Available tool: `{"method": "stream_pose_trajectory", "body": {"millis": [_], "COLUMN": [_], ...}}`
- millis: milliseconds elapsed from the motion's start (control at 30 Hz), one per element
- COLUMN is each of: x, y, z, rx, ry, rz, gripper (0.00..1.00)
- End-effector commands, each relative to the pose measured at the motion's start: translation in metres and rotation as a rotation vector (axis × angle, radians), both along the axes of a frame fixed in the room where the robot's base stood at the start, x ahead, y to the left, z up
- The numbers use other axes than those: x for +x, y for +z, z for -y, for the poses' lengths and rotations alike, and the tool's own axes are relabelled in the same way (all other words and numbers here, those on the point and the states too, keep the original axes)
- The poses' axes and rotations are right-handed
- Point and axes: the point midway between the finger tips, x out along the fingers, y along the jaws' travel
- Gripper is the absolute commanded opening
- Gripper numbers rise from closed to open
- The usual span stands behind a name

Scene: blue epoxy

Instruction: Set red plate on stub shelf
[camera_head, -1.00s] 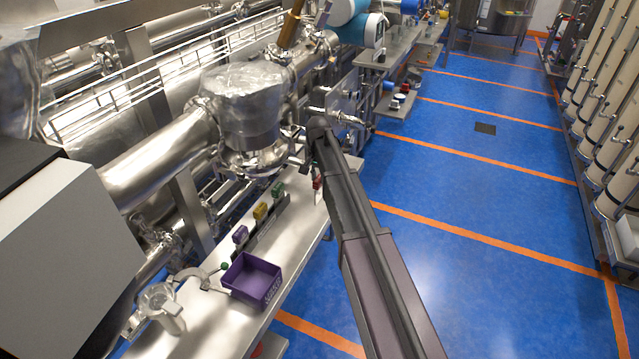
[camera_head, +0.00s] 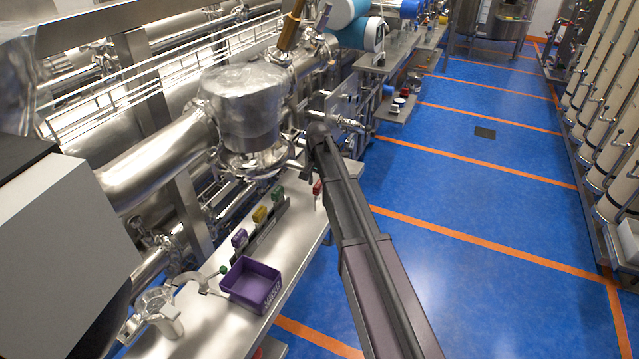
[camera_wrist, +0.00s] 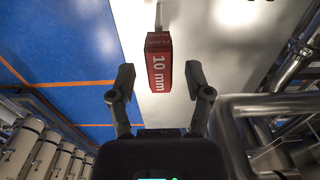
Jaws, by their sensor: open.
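The red plate (camera_wrist: 159,68) shows in the wrist view as a red block marked "10 mm", with a thin pale stem at its far end. It also shows in the head view (camera_head: 317,187), beside my arm near the edge of the steel bench. My gripper (camera_wrist: 160,80) is open, with one finger on each side of the plate and visible gaps between. In the head view my gripper is hidden behind my arm. A small low shelf (camera_head: 385,115) by the far equipment may be the stub shelf; I cannot tell for certain.
Steel pipes and a foil-wrapped vessel (camera_head: 250,95) crowd the left. The blue floor (camera_head: 470,200) on the right is open.

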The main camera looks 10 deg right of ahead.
Motion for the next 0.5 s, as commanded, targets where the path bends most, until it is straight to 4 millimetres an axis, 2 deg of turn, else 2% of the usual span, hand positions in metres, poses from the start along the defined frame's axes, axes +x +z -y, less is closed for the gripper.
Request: {"method": "stream_pose_trajectory", "body": {"millis": [267,500], "x": [0.0,0.0], "y": [0.002,0.013], "z": [0.0,0.0], "rx": [0.0,0.0], "ry": [0.0,0.0], "rz": [0.0,0.0], "gripper": [0.65,0.65]}}
